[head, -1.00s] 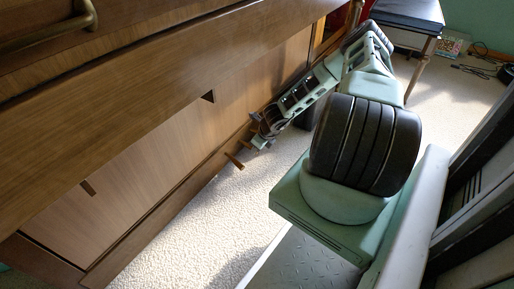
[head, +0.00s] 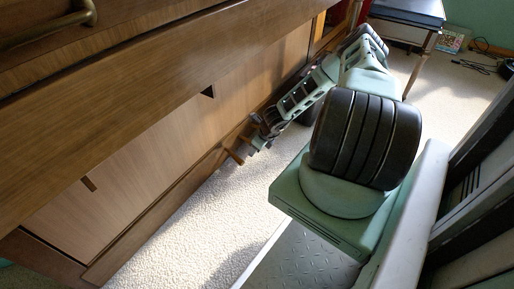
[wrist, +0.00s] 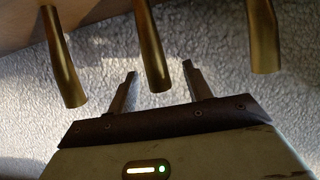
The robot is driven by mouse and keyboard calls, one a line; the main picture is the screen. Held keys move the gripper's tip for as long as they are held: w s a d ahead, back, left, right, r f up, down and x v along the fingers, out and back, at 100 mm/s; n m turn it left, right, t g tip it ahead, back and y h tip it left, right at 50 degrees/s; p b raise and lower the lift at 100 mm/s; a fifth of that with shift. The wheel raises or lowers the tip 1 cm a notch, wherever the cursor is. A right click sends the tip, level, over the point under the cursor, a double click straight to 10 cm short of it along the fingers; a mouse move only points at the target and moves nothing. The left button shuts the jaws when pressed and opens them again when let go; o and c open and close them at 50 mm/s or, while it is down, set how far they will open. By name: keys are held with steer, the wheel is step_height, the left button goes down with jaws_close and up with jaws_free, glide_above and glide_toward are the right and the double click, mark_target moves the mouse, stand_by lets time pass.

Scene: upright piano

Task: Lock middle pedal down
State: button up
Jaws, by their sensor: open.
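Three brass-coloured pedals stick out from the piano's base. My gripper (wrist: 160,80) is open and empty. Its two fingers stand apart on either side of the middle pedal's tip in the picture; I cannot tell whether they touch it or are at its height. In the head view my gripper (head: 264,142) is small beside the pedals (head: 236,156) and partly hides them.
The upright piano (head: 130,150) fills the left, with its lower panel behind the pedals. Pale carpet (head: 190,225) lies open in front. A black-topped bench (head: 408,12) stands at the far right, with cables (head: 475,66) on the floor beyond it.

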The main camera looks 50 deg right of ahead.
steer(key=p+v, duration=0.9)
steer(key=v, duration=0.8)
